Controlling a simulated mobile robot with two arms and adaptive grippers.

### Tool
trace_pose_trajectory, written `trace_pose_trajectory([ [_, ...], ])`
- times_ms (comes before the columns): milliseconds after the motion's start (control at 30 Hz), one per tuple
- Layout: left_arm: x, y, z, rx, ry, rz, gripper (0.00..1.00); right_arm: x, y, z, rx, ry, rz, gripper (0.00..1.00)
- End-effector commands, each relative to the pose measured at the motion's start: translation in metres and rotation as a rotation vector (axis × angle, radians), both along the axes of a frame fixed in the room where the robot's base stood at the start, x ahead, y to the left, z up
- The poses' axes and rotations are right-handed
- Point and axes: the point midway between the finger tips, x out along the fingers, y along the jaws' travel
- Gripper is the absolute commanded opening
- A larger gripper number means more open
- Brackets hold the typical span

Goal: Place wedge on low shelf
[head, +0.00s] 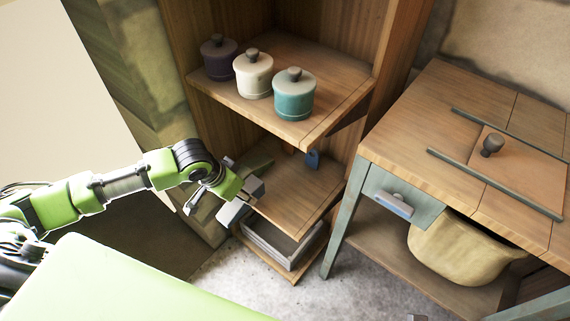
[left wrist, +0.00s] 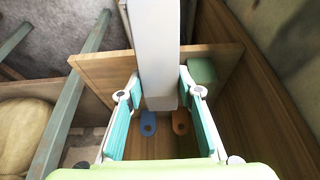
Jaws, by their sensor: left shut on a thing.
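My left gripper (head: 236,200) is shut on the wedge (head: 232,213), a long pale grey-white block. In the left wrist view the wedge (left wrist: 156,50) runs from the top edge down between the two turquoise fingers of the gripper (left wrist: 162,112). In the head view the gripper and wedge are at the left front edge of the low shelf (head: 300,190), a wooden board below the shelf with jars. The gripper hides part of the wedge, and I cannot tell whether the wedge touches the board. My right gripper is not in view.
A green block (head: 257,160) sits at the low shelf's back left. A blue tag (head: 312,159) and an orange tag (head: 290,149) are near its back. Three lidded jars (head: 253,75) stand above. A grey crate (head: 273,244) is below. A workbench (head: 420,120) stands right.

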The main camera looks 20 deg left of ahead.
Motion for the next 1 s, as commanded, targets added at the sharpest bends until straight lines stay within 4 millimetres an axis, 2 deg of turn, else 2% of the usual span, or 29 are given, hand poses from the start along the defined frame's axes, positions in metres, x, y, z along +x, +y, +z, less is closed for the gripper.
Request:
trace_pose_trajectory([
  [100, 0.034, -0.014, 0.000, -0.005, -0.008, 0.000, 0.08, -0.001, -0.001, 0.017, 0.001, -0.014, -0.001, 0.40],
  [367, 0.099, -0.039, 0.000, -0.005, -0.006, -0.002, 0.08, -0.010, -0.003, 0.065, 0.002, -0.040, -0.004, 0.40],
  [500, 0.129, -0.049, 0.000, -0.003, -0.004, 0.000, 0.08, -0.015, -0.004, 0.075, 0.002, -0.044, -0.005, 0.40],
  [633, 0.146, -0.055, 0.000, -0.002, -0.003, -0.001, 0.08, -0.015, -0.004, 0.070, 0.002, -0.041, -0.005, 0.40],
  [767, 0.150, -0.057, -0.002, -0.001, -0.001, -0.001, 0.08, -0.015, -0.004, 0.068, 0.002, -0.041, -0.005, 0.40],
  [933, 0.149, -0.056, -0.024, 0.001, 0.001, -0.001, 0.08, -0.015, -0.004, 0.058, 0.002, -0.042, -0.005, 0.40],
  [1000, 0.149, -0.056, -0.031, 0.001, 0.001, -0.002, 0.08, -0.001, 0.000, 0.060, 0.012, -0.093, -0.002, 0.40],
])
